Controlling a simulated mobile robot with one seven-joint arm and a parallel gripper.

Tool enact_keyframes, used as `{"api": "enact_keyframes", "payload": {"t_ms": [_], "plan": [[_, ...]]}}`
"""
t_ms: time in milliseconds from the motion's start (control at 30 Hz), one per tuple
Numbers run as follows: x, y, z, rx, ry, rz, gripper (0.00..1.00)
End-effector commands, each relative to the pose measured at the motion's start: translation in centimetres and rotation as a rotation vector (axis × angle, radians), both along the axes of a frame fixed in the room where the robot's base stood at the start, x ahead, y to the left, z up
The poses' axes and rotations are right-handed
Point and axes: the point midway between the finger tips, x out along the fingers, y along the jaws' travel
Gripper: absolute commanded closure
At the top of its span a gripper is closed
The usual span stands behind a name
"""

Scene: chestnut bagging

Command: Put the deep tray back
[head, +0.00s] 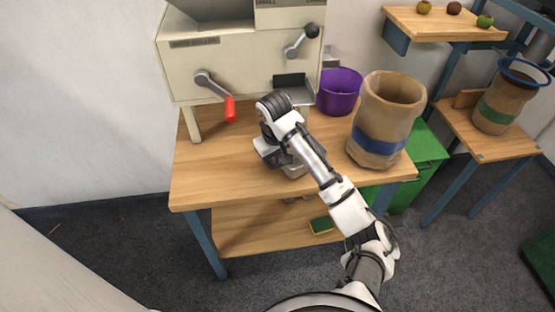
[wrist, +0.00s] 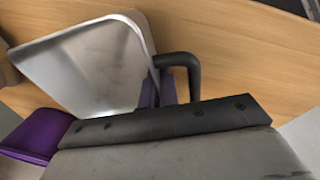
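A shallow-looking grey metal tray (wrist: 85,60) with a pale rim fills the upper left of the wrist view, over the wooden top. A black curved handle (wrist: 180,65) stands at its near side, with a small purple part beside it. In the head view a bit of the tray (head: 296,170) shows beside my gripper (head: 272,152), which is low over the middle of the table. My gripper's fingertips are hidden in both views, so its hold on the handle cannot be told. The tray's depth cannot be judged.
The cream machine (head: 240,62) has a red-handled crank (head: 230,108) and a chute (head: 298,92) above the table (head: 225,185). A purple bucket (head: 339,92) and a brown sack with a blue band (head: 390,100) stand on the right. The front left of the table is clear.

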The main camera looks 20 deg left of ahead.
Motion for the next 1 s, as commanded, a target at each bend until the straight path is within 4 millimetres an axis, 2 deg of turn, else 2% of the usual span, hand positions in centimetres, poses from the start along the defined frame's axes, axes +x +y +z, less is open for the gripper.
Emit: {"api": "enact_keyframes", "payload": {"t_ms": [100, 467, 633, 867, 1000], "plan": [[0.0, -0.1, -1.1, 0.000, 0.000, -0.001, 1.00], [0.0, 0.0, -1.7, 0.001, -0.001, -0.001, 1.00], [0.0, 0.0, -1.6, 0.000, 0.000, 0.000, 0.77], [0.0, 0.0, -1.5, 0.000, 0.000, 0.000, 0.76], [-0.1, 0.0, -0.8, 0.001, -0.002, 0.000, 0.76]]}}
